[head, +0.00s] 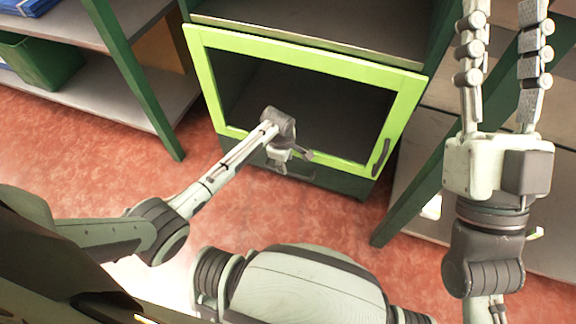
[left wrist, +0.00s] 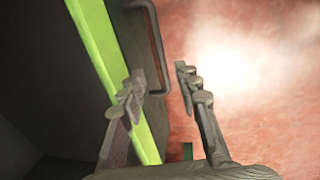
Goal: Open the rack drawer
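The rack has a bright green framed front (head: 300,62) with a dark pane and a dark handle (head: 381,157) at its lower right. Below the frame is a dark green drawer front (head: 335,181), partly hidden by my left arm. My left gripper (head: 288,160) is at the lower edge of the frame, by this drawer front. In the left wrist view, a dark bar handle (left wrist: 158,48) runs beside the green strip (left wrist: 98,42). The open left fingers (left wrist: 160,72) are on either side of its near end; contact cannot be told. My right gripper (head: 503,12) is raised at the right, open and empty.
A shelf unit with a green bin (head: 40,62) stands at the left. Another shelf (head: 415,190) stands at the right behind my right arm. Red floor (head: 290,215) is clear in front of the rack.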

